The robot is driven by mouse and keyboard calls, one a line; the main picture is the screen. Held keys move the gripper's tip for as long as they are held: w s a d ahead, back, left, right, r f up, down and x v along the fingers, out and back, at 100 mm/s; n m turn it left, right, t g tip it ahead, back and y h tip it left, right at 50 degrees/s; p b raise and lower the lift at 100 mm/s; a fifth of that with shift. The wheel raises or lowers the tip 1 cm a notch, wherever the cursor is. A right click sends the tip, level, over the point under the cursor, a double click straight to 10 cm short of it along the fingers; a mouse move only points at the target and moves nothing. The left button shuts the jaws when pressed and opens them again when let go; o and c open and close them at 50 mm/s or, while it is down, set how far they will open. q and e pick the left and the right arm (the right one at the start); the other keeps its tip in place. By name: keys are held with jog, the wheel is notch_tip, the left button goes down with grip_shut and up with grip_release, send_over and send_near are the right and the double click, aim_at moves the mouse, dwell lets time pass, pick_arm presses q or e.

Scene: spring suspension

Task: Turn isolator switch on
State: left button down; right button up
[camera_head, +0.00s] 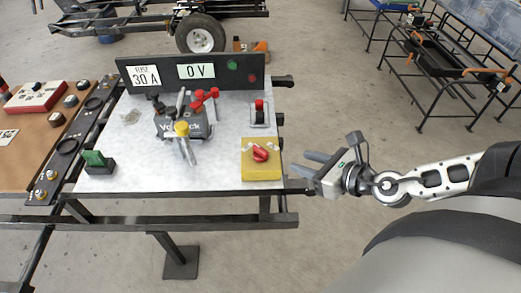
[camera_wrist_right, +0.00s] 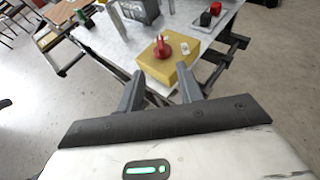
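The isolator switch appears to be a yellow box (camera_head: 262,172) with a red rotary knob (camera_head: 261,154) on top, at the front right corner of the light worktop. White markings show beside the knob. The box also shows in the right wrist view (camera_wrist_right: 166,67), with the red knob (camera_wrist_right: 161,47) on its top face. My right gripper (camera_head: 302,162) is open and empty, just right of the box and off the worktop edge. In the right wrist view its two fingers point towards the box, with a gap between them. My left gripper is not in view.
A black panel (camera_head: 190,70) reading 30 A and 0 V stands at the back. A battery (camera_head: 172,124) with clamps, a red-topped switch (camera_head: 259,111) and a green-topped block (camera_head: 95,160) share the worktop (camera_head: 125,178). Black rails jut out on its right.

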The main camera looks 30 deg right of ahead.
aim_at(261, 149)
jog(key=b+x, duration=0.1)
jog(key=x, duration=1.4)
jog(key=shift+w+a, duration=0.1)
jog(key=shift+w, duration=0.25)
grip_shut()
